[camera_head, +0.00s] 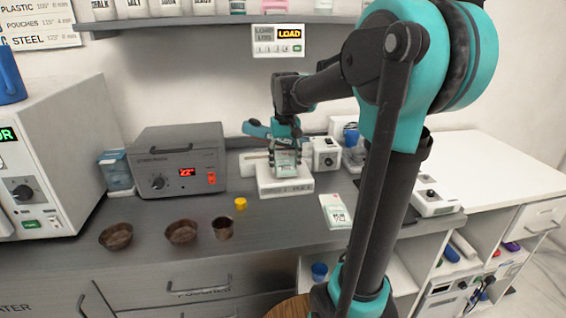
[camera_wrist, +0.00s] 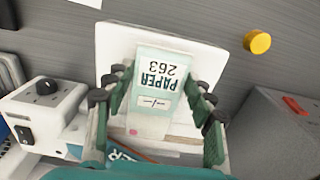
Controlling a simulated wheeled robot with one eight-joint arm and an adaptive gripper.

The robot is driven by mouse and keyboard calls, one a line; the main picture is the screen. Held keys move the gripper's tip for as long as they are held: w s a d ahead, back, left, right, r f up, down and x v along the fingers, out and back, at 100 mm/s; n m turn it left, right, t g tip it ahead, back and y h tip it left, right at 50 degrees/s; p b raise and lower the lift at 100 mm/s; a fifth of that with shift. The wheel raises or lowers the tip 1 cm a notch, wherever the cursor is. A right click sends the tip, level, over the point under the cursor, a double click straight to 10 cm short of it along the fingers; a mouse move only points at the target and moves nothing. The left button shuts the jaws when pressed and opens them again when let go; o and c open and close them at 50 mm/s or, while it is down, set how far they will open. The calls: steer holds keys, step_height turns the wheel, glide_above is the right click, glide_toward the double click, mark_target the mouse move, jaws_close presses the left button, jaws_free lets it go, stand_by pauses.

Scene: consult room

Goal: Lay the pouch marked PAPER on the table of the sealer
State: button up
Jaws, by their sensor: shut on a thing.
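A pale green and white pouch marked PAPER 263 (camera_wrist: 150,95) is between the fingers of my gripper (camera_wrist: 154,101) in the wrist view, its lettering upside down. In the head view my gripper (camera_head: 285,170) is shut on the pouch (camera_head: 286,161), pointing down over a low white device (camera_head: 285,187) on the bench. The device's flat white top (camera_wrist: 112,45) shows behind the pouch in the wrist view. I cannot tell whether the pouch touches it.
A grey box with a red display (camera_head: 180,160) stands left of the white device. A yellow cap (camera_head: 241,203) and brown bowls (camera_head: 181,232) are in front. Another labelled pouch (camera_head: 336,212) lies to the right.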

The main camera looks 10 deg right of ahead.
mark_target(283, 161)
steer(key=w, duration=0.2)
steer(key=w+f, duration=0.1)
steer(key=w, duration=0.1)
steer(key=shift+s+f, duration=0.1)
steer(key=shift+f, duration=0.15)
steer(key=shift+f, duration=0.1)
steer(key=o, duration=1)
step_height(283, 161, up, 12)
